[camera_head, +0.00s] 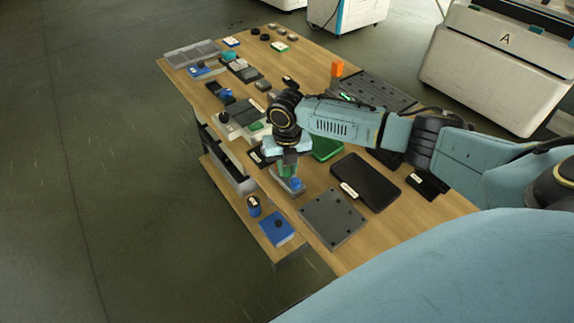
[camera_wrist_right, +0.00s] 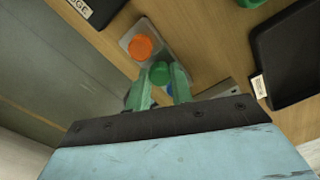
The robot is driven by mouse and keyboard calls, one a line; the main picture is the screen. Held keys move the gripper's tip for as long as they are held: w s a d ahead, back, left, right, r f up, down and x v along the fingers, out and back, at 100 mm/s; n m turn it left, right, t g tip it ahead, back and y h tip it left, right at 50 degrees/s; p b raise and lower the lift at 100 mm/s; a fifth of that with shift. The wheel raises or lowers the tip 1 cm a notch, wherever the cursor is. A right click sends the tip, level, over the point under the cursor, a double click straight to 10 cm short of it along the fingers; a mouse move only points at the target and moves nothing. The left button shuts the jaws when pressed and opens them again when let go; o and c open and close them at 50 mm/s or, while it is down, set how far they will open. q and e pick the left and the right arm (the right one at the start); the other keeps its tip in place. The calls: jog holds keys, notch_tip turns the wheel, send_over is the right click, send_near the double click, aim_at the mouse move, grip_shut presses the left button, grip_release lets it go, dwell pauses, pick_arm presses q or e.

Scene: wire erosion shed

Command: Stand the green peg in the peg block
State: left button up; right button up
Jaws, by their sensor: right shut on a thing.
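The green peg (camera_wrist_right: 159,73) shows its round top between the green fingers of my right gripper (camera_wrist_right: 160,70) in the right wrist view. The gripper is shut on it, pointing down at the grey peg block (camera_wrist_right: 163,46). An orange peg (camera_wrist_right: 140,47) stands in the block, and a blue peg (camera_wrist_right: 170,89) shows partly behind a finger. In the head view my right gripper (camera_head: 287,170) is over the block (camera_head: 301,192), with the blue peg (camera_head: 295,183) beside it. The green peg's lower end is hidden; I cannot tell whether it is in a hole. My left gripper is out of view.
A dark tray (camera_head: 365,183) and a grey plate with holes (camera_head: 333,218) lie right of the block. A green tray (camera_head: 327,148) is behind. A blue box (camera_head: 277,229) sits on the lower ledge at the table's left edge. Several small items crowd the far table.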

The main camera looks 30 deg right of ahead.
jog(key=shift+f, duration=0.45)
jog(key=o, duration=1)
jog(key=shift+o, duration=0.2)
jog(key=shift+r, duration=0.1)
jog(key=shift+r+p, duration=3.45)
jog(key=shift+p, duration=0.05)
